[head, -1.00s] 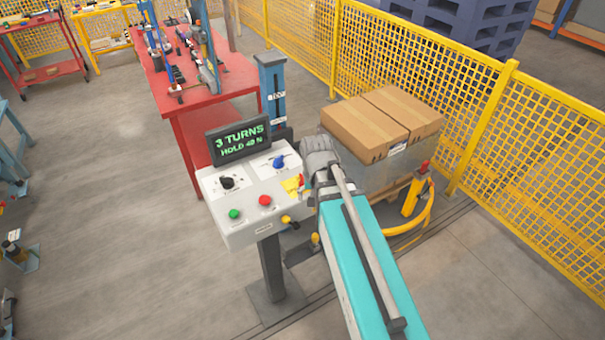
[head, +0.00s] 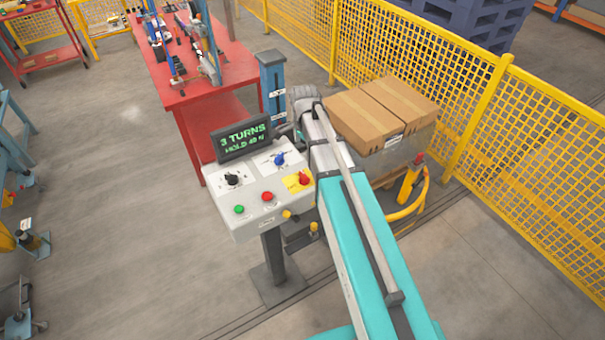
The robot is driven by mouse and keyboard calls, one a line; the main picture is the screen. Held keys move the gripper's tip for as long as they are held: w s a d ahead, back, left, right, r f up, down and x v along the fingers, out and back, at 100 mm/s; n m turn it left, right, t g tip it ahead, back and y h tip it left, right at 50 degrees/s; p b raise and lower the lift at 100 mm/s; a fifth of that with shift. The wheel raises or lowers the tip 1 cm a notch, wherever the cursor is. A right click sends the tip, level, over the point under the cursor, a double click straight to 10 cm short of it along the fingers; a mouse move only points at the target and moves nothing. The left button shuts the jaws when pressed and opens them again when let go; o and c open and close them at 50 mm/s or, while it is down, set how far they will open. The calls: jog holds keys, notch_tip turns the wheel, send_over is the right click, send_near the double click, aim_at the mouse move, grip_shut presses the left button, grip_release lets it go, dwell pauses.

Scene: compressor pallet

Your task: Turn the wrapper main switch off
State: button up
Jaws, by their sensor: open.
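The wrapper's control box (head: 258,221) stands on a dark post left of my arm. Its main switch appears to be the red rotary knob (head: 304,178) on a yellow plate (head: 293,183) at the box's right edge. The knob's handle angle is too small to read surely. My teal arm reaches up from the bottom right and passes close to the right of the box. Its far end shows as a grey joint above the box. My gripper cannot be made out; it seems hidden behind the arm.
The box also carries a black knob (head: 232,179), a blue knob (head: 279,159), a green button (head: 239,209) and a red button (head: 267,196). A lit display (head: 243,138) reads "3 TURNS". Cartons (head: 383,112) and yellow fencing (head: 480,120) stand right; floor left is open.

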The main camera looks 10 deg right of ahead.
aim_at(304, 175)
jog(key=shift+f, duration=0.25)
notch_tip(304, 175, down, 13)
jog(key=b, duration=1.3)
jog(key=shift+f+b, duration=0.2)
jog(key=shift+b, duration=0.2)
jog(key=c, duration=1)
jog(key=shift+a, duration=0.2)
jog(key=shift+c, duration=0.5)
jog(key=shift+d, duration=0.1)
